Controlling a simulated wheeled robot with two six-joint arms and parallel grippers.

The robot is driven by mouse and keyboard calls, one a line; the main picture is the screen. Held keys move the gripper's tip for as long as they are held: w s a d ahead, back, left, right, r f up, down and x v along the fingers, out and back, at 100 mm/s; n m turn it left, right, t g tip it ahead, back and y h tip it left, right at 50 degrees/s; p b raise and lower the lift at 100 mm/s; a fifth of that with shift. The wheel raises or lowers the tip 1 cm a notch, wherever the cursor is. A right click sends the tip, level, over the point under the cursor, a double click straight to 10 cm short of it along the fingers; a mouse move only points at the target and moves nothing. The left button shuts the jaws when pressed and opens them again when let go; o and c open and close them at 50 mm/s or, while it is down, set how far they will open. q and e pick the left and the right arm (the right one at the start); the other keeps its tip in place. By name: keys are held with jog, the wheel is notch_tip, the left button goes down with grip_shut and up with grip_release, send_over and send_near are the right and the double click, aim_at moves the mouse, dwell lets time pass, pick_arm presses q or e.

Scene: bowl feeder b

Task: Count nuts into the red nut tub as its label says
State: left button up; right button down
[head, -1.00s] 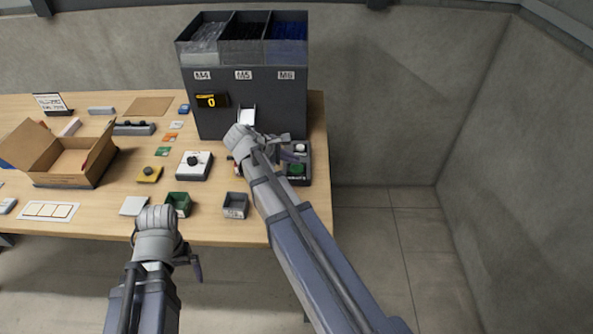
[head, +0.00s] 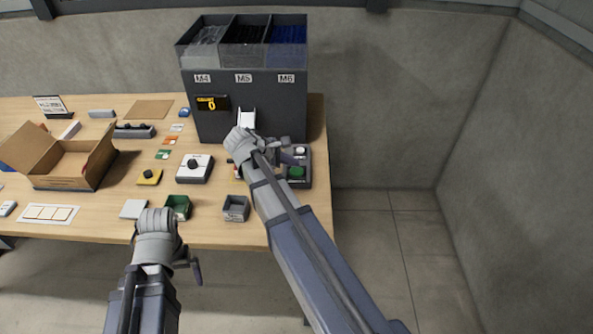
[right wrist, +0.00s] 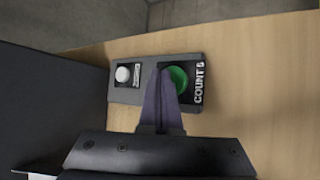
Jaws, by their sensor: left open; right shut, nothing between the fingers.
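The feeder (head: 250,110) stands at the back with bins marked M4, M5 and M6, a display (head: 212,103) reading 0 and a white chute (head: 247,117). A control box (head: 304,180) with a white and a green button (head: 297,172) stands at its front right. In the right wrist view the green button (right wrist: 179,79) has a label starting COUNT. My right gripper (right wrist: 160,78) is shut and empty, its tips over the box beside the green button; contact cannot be told. The red tub is mostly or fully hidden behind my right arm. My left gripper (head: 194,266) is open at the table's front edge.
A green tub (head: 178,205) and a grey tub (head: 236,208) stand near the front edge. A white box with a black knob (head: 195,168), a yellow switch (head: 149,177) and an open cardboard box (head: 60,172) are further left. The table ends just right of the control box.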

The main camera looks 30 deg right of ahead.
aim_at(293, 171)
dwell(0.8)
jog(key=shift+f+b, duration=0.45)
jog(key=shift+f+b, duration=0.4)
jog(key=shift+b, duration=0.05)
dwell(0.6)
jog(key=shift+r, duration=0.15)
jog(key=shift+r+p, duration=0.75)
jog(key=shift+p, duration=0.15)
notch_tip(293, 171, up, 5)
jog(key=p, duration=0.5)
